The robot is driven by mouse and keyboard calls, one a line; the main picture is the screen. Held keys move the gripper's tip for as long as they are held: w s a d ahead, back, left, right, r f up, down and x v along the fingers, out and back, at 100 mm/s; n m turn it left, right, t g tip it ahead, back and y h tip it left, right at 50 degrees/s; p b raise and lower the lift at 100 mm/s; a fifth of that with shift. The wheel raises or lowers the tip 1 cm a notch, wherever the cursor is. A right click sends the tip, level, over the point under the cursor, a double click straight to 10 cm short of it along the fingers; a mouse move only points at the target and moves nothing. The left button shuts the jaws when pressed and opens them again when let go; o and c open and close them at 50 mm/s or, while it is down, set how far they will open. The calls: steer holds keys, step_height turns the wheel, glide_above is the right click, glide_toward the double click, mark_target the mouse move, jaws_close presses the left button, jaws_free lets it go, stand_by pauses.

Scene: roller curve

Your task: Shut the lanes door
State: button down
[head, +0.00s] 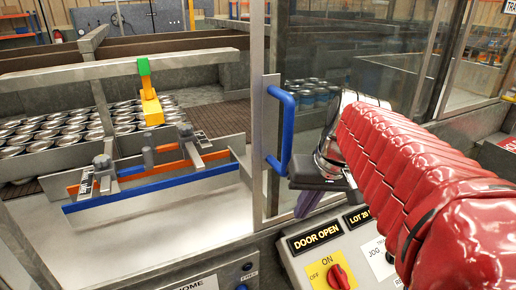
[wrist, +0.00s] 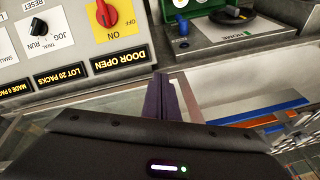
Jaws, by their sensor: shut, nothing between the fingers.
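The lanes door is a clear glass panel (head: 330,58) in a grey metal frame, with a blue bar handle (head: 281,130) upright on its left edge. The lanes to its left stand uncovered. A display on the control panel reads DOOR OPEN (head: 315,237); it also shows upside down in the wrist view (wrist: 120,61). My gripper (head: 307,204) has purple fingers, shut together and empty. It is just right of the handle's lower end and points down; whether it touches the handle I cannot tell. The fingers also show in the wrist view (wrist: 159,97), where the handle is not in view.
The control panel (head: 350,250) with a red knob (head: 338,277) lies below my gripper. Left of the door are lanes of cans (head: 60,133), blue and orange bars (head: 150,187) and a yellow block with a green top (head: 150,105). More cans (head: 312,92) stand behind the glass.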

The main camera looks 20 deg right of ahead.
steer(key=d+r+n+y, duration=0.2)
steer(key=d+r, duration=0.3)
steer(key=r, duration=0.3)
steer(key=w+d+r+n+t+y, duration=0.1)
steer(key=d+r+n+y, duration=0.2)
steer(key=r, duration=0.5)
steer(key=shift+w+d+n+y, duration=0.3)
steer(key=shift+d, duration=0.6)
steer(key=w+a+f, duration=0.3)
steer(key=a+f, duration=0.3)
steer(key=a, duration=0.3)
steer(key=shift+w+f, duration=0.4)
